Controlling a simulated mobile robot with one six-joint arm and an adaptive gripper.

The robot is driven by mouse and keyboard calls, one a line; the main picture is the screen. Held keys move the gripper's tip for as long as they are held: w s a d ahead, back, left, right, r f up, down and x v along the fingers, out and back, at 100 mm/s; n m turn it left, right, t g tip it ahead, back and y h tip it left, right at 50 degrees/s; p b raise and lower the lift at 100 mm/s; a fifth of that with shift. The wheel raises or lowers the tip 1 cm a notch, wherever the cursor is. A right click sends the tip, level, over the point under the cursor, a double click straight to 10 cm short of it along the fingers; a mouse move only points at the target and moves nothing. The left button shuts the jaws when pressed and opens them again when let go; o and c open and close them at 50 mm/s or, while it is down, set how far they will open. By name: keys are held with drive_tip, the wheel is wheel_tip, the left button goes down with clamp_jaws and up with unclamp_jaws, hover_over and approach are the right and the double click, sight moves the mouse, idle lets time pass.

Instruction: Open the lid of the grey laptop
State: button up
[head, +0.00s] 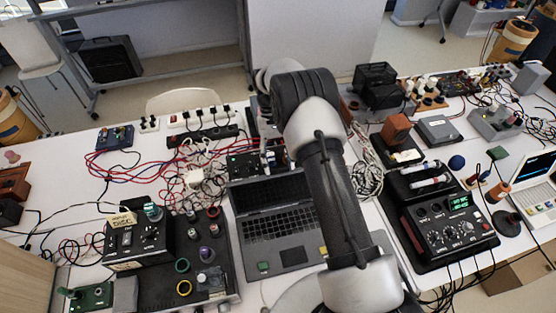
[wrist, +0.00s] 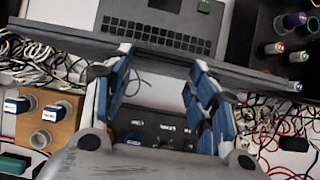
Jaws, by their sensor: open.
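The grey laptop (head: 291,253) stands on the white table in the head view. Its lid (head: 262,194) is raised, with the dark screen and the keyboard showing. In the wrist view the laptop's keyboard (wrist: 150,36) is at the top, and the raised lid (wrist: 160,54) shows nearly edge-on as a dark band across the picture. My gripper (wrist: 160,62) is open, its two blue-padded fingers spread at the back side of the lid's edge. Nothing is held between them. I cannot tell whether a fingertip touches the lid.
A black box with knobs (head: 138,243) stands left of the laptop, and a dark instrument with green displays (head: 440,222) right. Red and white cables (head: 125,165) lie behind. A pale second laptop (head: 535,200) is at far right. Bare table shows at left (head: 60,165).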

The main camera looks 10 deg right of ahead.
drive_tip(key=o, duration=0.3)
drive_tip(key=shift+r, duration=0.15)
drive_tip(key=shift+w, duration=0.1)
drive_tip(key=shift+v, duration=3.7)
